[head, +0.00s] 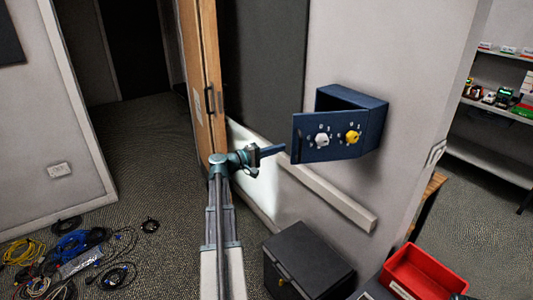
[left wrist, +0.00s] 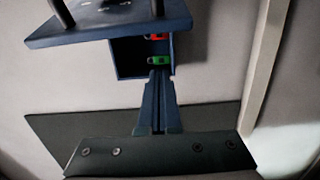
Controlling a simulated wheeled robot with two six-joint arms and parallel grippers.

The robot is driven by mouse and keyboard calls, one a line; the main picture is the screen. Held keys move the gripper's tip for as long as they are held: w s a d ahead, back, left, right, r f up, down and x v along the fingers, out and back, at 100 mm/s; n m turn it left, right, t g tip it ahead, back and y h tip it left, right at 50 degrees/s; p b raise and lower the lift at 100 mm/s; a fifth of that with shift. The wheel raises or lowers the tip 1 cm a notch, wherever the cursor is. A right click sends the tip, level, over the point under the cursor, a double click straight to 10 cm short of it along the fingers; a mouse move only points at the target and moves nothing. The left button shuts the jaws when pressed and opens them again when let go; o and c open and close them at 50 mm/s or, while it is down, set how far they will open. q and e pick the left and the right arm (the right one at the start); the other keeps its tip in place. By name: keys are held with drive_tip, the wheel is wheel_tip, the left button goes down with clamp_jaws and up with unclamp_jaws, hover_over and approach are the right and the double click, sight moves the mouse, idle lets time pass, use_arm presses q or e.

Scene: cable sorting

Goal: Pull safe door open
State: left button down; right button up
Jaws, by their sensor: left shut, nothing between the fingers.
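A dark blue safe (head: 352,97) is fixed to the grey wall right of centre in the head view. Its door (head: 308,150) carries a white knob (head: 322,141) and a yellow knob (head: 352,137) and stands ajar. In the left wrist view the door (left wrist: 100,25) juts out at the top, and the open safe (left wrist: 125,58) shows a red item (left wrist: 156,37) and a green item (left wrist: 158,59) inside. My left gripper (head: 284,148) is shut and empty, its tips just left of the door's free edge. In the left wrist view the gripper (left wrist: 158,75) points at the opening.
A pale rail (head: 330,195) runs along the wall below the safe. A black box (head: 305,262) and a red bin (head: 425,272) stand below. Coiled cables (head: 75,245) lie on the floor at left. Shelves (head: 490,155) stand at far right.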

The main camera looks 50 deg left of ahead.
use_arm(q)
drive_tip(key=d, duration=0.4)
drive_tip(key=shift+s, duration=0.1)
idle(0.4)
